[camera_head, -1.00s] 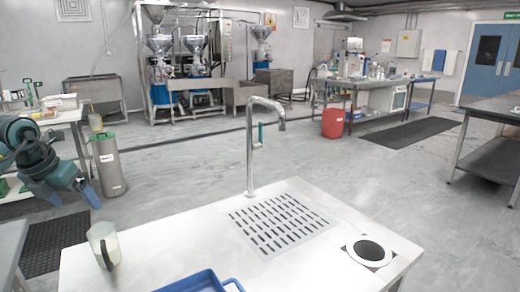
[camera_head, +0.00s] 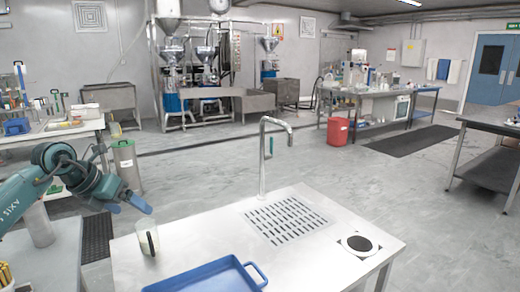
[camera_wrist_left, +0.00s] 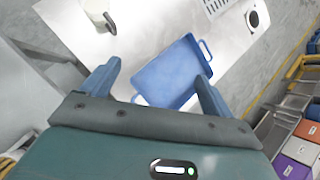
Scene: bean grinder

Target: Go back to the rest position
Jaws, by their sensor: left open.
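My left gripper (camera_head: 128,204) is in the head view at the left, above the left end of the steel table. It is open and holds nothing; its two blue fingers also show wide apart in the left wrist view (camera_wrist_left: 158,82). A clear jug with a dark handle (camera_head: 148,240) stands upright on the table near its left edge, just right of and below the fingers, and appears apart from them. It also shows at the top of the left wrist view (camera_wrist_left: 98,12). My right gripper is in neither view.
A blue tray (camera_head: 210,275) lies on the steel table (camera_head: 190,235). A tall tap (camera_head: 263,160) rises behind a slotted drain (camera_head: 287,219), with a round hole (camera_head: 358,243) at the right. A steel cylinder (camera_head: 127,167) stands on the floor behind the arm.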

